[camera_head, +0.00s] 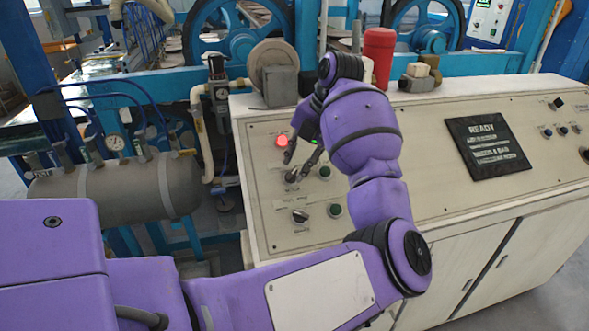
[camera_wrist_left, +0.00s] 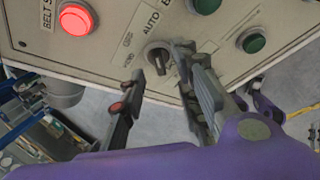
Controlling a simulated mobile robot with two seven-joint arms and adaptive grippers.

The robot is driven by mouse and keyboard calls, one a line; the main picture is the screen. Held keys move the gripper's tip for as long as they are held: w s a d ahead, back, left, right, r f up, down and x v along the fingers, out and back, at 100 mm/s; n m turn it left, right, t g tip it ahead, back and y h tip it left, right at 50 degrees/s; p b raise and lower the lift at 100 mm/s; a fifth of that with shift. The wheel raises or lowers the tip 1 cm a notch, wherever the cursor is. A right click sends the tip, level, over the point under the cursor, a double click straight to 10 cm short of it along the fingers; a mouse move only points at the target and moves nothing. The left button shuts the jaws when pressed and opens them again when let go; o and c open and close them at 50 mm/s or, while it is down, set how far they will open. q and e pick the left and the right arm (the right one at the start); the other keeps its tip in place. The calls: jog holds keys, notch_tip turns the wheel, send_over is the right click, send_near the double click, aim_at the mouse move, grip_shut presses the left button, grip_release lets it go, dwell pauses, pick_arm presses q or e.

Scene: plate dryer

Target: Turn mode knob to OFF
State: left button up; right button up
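The mode knob (camera_wrist_left: 158,58) is a dark selector with a grey rim on the beige panel. A label reading AUTO is beside it; the other labels are too small to read surely. It also shows in the head view (camera_head: 291,175), just below the fingertips. My left gripper (camera_head: 297,162) points down at the panel. In the left wrist view its fingers (camera_wrist_left: 160,62) are apart, one on each side of the knob. I cannot tell whether they touch it. The knob's exact setting is unclear.
A lit red button (camera_head: 282,141) is above the knob. Green buttons (camera_head: 325,172) (camera_head: 334,210) and a second selector (camera_head: 300,215) are close by. A black READY display (camera_head: 487,145) is at right. A red cylinder (camera_head: 378,55) and a spool (camera_head: 273,66) stand on the console top.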

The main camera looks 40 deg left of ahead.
aim_at(292, 173)
pick_arm(q)
jog(key=shift+x, duration=1.75)
jog(key=shift+c, duration=0.2)
grip_shut()
